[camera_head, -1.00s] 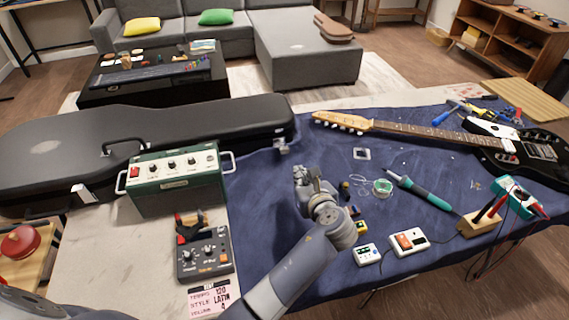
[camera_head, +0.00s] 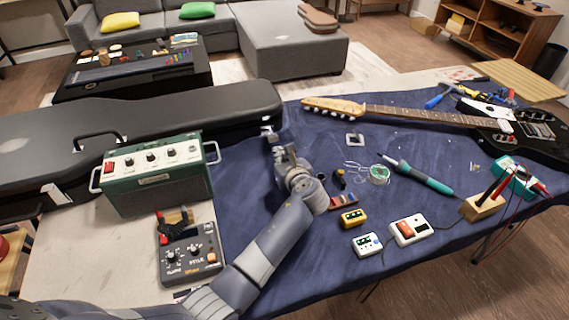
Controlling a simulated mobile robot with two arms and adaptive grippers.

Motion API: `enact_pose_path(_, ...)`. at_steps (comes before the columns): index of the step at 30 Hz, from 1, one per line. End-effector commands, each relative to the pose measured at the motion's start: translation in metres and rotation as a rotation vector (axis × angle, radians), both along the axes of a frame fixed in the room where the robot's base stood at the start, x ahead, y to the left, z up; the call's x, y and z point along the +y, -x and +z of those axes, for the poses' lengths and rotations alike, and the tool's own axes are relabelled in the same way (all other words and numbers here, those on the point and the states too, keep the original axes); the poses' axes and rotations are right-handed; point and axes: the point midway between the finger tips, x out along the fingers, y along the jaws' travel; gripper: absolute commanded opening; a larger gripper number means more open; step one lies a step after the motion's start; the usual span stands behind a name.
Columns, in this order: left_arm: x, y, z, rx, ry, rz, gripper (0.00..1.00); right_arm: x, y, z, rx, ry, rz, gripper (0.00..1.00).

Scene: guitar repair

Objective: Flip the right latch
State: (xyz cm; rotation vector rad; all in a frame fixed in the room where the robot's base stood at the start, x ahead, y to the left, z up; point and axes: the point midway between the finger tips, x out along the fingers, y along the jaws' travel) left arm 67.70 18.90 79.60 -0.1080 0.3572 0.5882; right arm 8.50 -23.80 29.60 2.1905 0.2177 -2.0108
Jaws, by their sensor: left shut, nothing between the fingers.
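The black guitar case (camera_head: 215,108) lies closed along the back left of the table. Its right latch (camera_head: 267,131) is a small pale metal piece on the front side near the right end. The left latch (camera_head: 57,194) is a pale plate near the left end, and the handle (camera_head: 100,137) sits between them. My left gripper (camera_head: 279,152) is shut and empty, just in front of and slightly right of the right latch. A small gap seems to show between them, but I cannot tell for sure whether they touch. My right gripper is out of view.
A green amplifier (camera_head: 158,190) stands before the case, left of my arm, with a dark effects unit (camera_head: 188,258) nearer. Right of my arm are a yellow pedal (camera_head: 353,218), white boxes (camera_head: 408,230), a soldering iron (camera_head: 420,178) and a black electric guitar (camera_head: 400,115).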

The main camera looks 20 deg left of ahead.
Motion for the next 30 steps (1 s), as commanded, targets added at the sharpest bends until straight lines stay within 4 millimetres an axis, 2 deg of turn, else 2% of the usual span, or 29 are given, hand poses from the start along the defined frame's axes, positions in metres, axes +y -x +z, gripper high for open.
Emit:
enact_pose_path(6, 0.009, -0.013, -0.006, -0.001, -0.001, 0.0, 0.0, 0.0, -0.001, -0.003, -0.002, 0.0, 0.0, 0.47)
enact_pose_path(18, 0.009, -0.014, -0.006, 0.001, 0.001, -0.001, 0.0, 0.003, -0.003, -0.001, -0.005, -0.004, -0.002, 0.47)
enact_pose_path(27, 0.01, -0.014, 0.002, 0.031, 0.021, 0.0, 0.0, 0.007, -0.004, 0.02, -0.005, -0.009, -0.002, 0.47)
enact_pose_path(30, 0.01, -0.014, 0.001, 0.04, 0.027, 0.0, 0.0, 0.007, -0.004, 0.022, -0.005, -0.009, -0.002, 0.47)
